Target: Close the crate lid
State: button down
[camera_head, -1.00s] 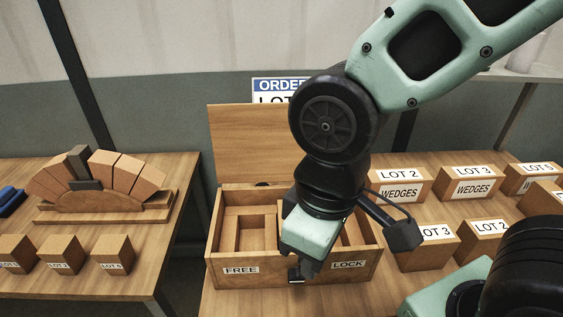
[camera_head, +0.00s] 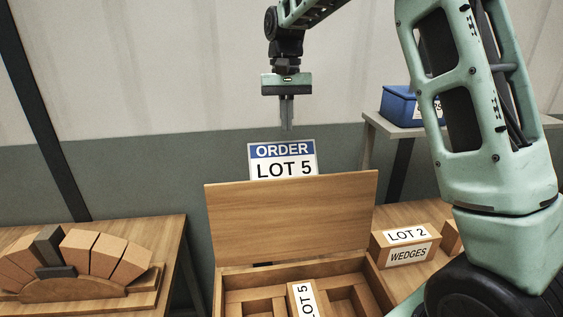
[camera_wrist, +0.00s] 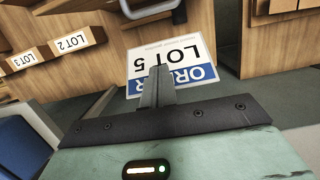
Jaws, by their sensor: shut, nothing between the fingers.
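The wooden crate (camera_head: 231,271) stands on the table at the bottom middle of the head view, its lower part cut off by the frame. Its lid (camera_head: 290,217) stands open, raised at the crate's back edge and leaning slightly backward. A block labelled LOT 5 (camera_head: 303,299) lies inside, between wooden dividers. My gripper (camera_head: 287,126) points down, shut and empty, above and behind the lid, in front of the wall. In the wrist view the shut fingers (camera_wrist: 157,84) show in front of the order sign.
The ORDER LOT 5 sign (camera_head: 282,160) stands just behind the lid, below my gripper. A LOT 2 WEDGES box (camera_head: 406,247) is right of the crate. A blue bin (camera_head: 400,105) sits on a shelf at right. A brick arch (camera_head: 80,255) is on the left table.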

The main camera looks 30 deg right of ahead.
jog(key=f+p, duration=0.1)
jog(key=f, duration=0.2)
jog(key=s+f, duration=0.1)
jog(key=f, duration=0.2)
jog(key=a+f+p, duration=0.1)
jog(key=f, duration=0.2)
jog(key=shift+s+p, duration=0.3)
jog(key=shift+s, duration=0.1)
jog(key=shift+s+a+f+p, duration=0.1)
jog(key=shift+s+a+p, duration=0.2)
jog(key=shift+s, duration=0.3)
jog(key=shift+s+a+f+p, duration=0.15)
jog(key=shift+s+a+p, duration=0.1)
jog(key=shift+s, duration=0.4)
jog(key=shift+s+a+f+p, duration=0.1)
jog(key=shift+s+a+p, duration=0.15)
jog(key=shift+s, duration=0.35)
